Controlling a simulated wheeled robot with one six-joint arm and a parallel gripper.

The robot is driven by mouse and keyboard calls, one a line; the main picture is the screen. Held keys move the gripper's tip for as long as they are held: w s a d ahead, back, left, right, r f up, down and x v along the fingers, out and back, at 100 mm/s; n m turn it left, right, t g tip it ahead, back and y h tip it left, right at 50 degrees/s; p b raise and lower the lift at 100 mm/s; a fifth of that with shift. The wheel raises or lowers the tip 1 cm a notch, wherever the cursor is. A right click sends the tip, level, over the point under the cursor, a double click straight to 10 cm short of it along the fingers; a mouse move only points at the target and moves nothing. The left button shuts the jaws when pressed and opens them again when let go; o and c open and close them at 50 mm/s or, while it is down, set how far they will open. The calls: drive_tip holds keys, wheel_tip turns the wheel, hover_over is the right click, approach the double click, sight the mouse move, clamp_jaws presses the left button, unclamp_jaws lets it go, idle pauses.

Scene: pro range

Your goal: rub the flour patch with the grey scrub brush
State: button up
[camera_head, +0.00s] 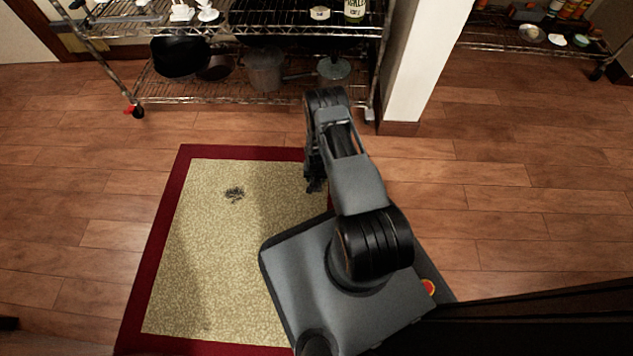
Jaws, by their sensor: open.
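A small dark, speckled patch (234,193) lies on the beige rug with a red border (200,270). I see no white flour patch on the floor, and I cannot tell whether this dark patch is the task's patch. I cannot make out a grey scrub brush in this view. My gripper (315,187) hangs at the end of my folded arm, above the rug's right edge and to the right of the dark patch. It is open, small and dark, and nothing shows in it.
A wire rack (250,97) with a dark pot (180,56), a grey pot (264,72) and other cookware stands behind the rug. A white pillar (420,60) stands to its right. Another rack (530,35) is at the upper right. The wooden floor right of my arm is clear.

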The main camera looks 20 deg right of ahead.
drive_tip(key=shift+f, duration=0.1)
clamp_jaws()
idle(0.9)
wheel_tip(320, 180, up, 8)
drive_tip(key=p, duration=0.6)
